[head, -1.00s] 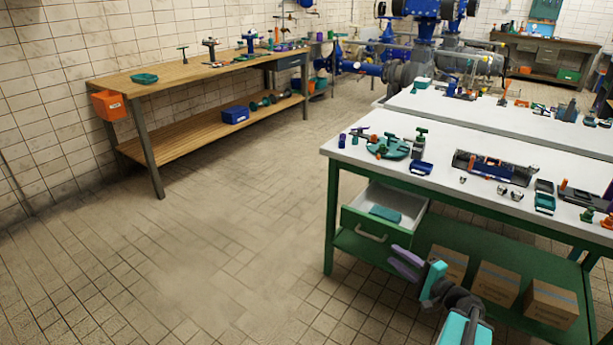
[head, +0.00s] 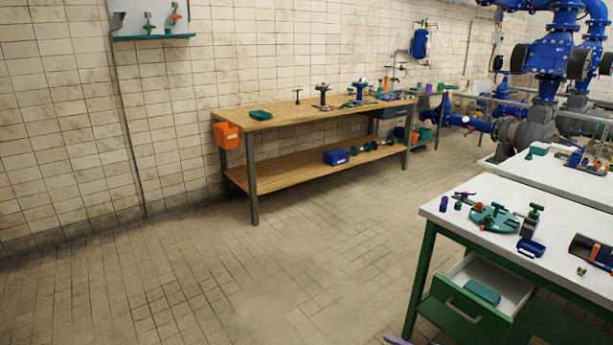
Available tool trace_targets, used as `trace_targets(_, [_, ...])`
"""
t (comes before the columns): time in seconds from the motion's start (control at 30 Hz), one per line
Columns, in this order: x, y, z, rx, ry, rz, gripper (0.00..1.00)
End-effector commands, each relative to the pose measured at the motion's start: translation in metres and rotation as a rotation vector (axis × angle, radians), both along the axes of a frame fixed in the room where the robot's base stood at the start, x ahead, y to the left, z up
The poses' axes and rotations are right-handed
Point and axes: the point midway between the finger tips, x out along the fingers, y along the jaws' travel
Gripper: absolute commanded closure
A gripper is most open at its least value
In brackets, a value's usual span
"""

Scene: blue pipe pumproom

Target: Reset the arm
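Only a small purple tip of my gripper (head: 397,341) shows at the bottom edge of the head view, low in front of the white-topped bench. The rest of the gripper and nearly all of my arm are cut off below the picture. Whether the fingers are open or shut, or hold anything, cannot be seen.
The white-topped bench (head: 460,213) with an open drawer (head: 470,310) stands at the right, carrying several parts. A wooden workbench (head: 300,118) with an orange bin (head: 227,135) stands along the tiled wall. The floor (head: 200,290) at left and centre is clear.

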Motion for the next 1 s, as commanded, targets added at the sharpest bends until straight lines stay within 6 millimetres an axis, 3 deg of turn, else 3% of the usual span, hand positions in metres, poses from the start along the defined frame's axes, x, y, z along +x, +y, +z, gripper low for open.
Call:
trace_targets(0.03, [-0.004, 0.020, -0.006, -0.012, 0.022, 0.045, 0.72])
trace_targets(0.3, [-0.041, 0.108, -0.054, -0.106, 0.148, 0.273, 0.72])
trace_targets(0.6, [-0.115, 0.182, -0.111, -0.267, 0.299, 0.561, 0.72])
trace_targets(0.8, [-0.178, 0.207, -0.150, -0.417, 0.405, 0.771, 0.72])
trace_targets(1.0, [-0.237, 0.204, -0.181, -0.585, 0.502, 0.963, 0.72])
